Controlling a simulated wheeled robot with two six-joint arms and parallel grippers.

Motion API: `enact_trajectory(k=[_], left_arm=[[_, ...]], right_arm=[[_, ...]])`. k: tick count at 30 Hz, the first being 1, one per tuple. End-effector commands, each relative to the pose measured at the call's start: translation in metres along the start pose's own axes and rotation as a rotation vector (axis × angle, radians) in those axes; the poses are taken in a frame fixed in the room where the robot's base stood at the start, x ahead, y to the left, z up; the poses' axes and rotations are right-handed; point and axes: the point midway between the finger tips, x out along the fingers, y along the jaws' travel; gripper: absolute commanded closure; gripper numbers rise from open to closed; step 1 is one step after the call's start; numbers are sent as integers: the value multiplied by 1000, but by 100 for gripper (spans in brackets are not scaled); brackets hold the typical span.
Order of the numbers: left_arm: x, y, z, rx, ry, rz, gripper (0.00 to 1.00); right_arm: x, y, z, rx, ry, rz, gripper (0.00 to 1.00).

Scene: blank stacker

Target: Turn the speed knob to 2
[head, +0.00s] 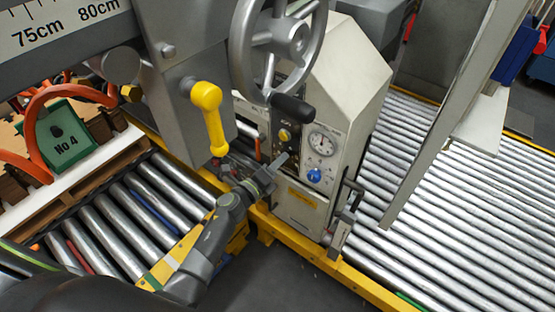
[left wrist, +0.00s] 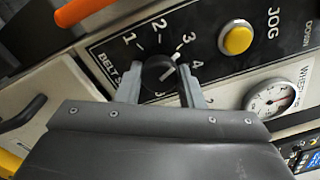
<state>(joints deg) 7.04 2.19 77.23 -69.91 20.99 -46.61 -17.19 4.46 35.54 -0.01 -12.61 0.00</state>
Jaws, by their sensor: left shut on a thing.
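The speed knob (left wrist: 156,72) is a black round knob on a dark panel marked "BELT S…", with the rest of the word hidden. White numbers run around it, with 1 to 4 readable. Its white pointer line is tilted to the upper right, towards the 3 and 4 side. My left gripper (left wrist: 160,88) has one grey finger on each side of the knob and is shut on it. In the head view my left gripper (head: 277,163) is at the machine's control panel (head: 301,140), and I cannot make out the knob there. My right gripper is not in view.
A yellow JOG button (left wrist: 238,40) and a round gauge (left wrist: 270,98) are right of the knob. A yellow lever (head: 208,115) and a large handwheel (head: 275,45) stand close above my left gripper. A blue knob (head: 314,175) is lower on the panel. Roller conveyors (head: 440,210) lie on both sides.

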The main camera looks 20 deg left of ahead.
Motion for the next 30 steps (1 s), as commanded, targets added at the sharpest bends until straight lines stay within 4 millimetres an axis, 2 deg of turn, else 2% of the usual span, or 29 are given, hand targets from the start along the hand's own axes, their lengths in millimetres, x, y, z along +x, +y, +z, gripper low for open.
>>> enact_trajectory(k=[18, 30], left_arm=[[0, -1, 1, -547, 0, -11, 89], [0, 0, 0, -722, 0, -15, 89]], right_arm=[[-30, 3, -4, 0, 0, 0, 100], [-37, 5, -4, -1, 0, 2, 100]])
